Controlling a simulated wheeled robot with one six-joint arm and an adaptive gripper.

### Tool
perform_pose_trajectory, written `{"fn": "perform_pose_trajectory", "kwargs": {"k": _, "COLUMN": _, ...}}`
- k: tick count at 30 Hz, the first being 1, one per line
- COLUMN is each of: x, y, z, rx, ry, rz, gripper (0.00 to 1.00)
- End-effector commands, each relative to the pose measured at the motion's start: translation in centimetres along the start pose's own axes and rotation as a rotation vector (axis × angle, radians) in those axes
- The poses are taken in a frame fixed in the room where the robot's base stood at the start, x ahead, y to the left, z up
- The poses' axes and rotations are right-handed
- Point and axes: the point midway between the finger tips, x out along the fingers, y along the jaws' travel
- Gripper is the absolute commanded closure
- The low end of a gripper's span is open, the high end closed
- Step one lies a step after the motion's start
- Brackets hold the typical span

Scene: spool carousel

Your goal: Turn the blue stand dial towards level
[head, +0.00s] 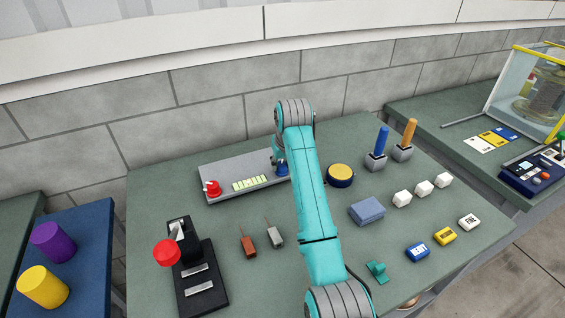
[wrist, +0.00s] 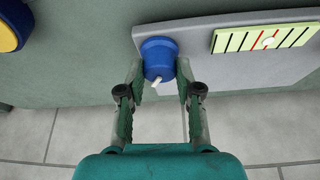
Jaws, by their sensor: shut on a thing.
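The blue stand dial (wrist: 158,57) is a round knob with a short white pointer, at the edge of a grey plate (wrist: 205,45). In the wrist view the pointer aims toward the bottom, slightly left. My gripper (wrist: 160,72) has a finger on either side of the knob and is shut on it. In the head view the blue dial (head: 283,170) shows just below my gripper (head: 278,160). The level gauge (head: 249,183) is a pale green strip on the same plate. In the wrist view the gauge (wrist: 236,41) has dark marks, red lines and a white bubble between the red lines.
A red knob (head: 212,187) sits at the plate's left end. A yellow-topped round thing (head: 340,174) stands right of my arm. A red-ball lever (head: 167,252), a blue-grey block (head: 367,210) and two upright handles, blue (head: 381,141) and orange (head: 408,133), stand around it.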

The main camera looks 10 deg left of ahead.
Motion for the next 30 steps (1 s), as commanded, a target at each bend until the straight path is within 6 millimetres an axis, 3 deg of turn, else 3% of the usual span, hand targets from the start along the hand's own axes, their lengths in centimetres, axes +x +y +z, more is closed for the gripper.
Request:
{"fn": "perform_pose_trajectory", "kwargs": {"k": 12, "x": 0.06, "y": -0.11, "z": 0.03, "rx": 0.223, "ry": -0.002, "rz": 0.094, "gripper": 1.00}}
{"fn": "perform_pose_trajectory", "kwargs": {"k": 30, "x": 0.05, "y": -0.11, "z": 0.03, "rx": 0.275, "ry": -0.002, "rz": 0.115, "gripper": 1.00}}
